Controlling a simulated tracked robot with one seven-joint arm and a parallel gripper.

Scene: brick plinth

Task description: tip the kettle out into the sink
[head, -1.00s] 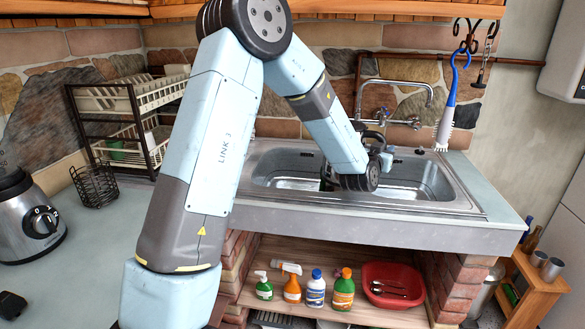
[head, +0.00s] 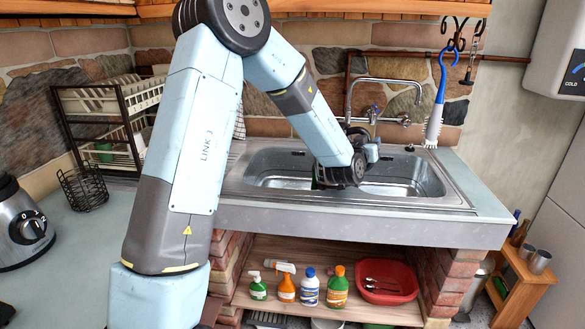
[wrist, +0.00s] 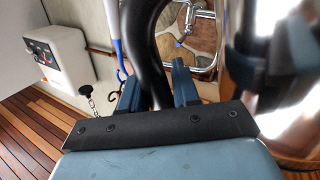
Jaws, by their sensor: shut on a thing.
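My gripper (wrist: 156,88) is shut on the black curved handle (wrist: 143,45) of the kettle, with one finger on each side of it. The kettle's shiny metal body (wrist: 292,80) fills the right of the wrist view, close and blurred. My forearm and wrist hide most of the kettle and gripper there. I cannot tell the kettle's tilt, and its spout and any pouring water are not visible.
The tap (head: 420,92) rises behind the sink, close to my wrist. A blue-handled brush (head: 438,95) hangs to the right. A dish rack (head: 105,125), wire basket (head: 83,188) and blender (head: 25,228) stand left. Bottles and a red basin (head: 388,296) sit below.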

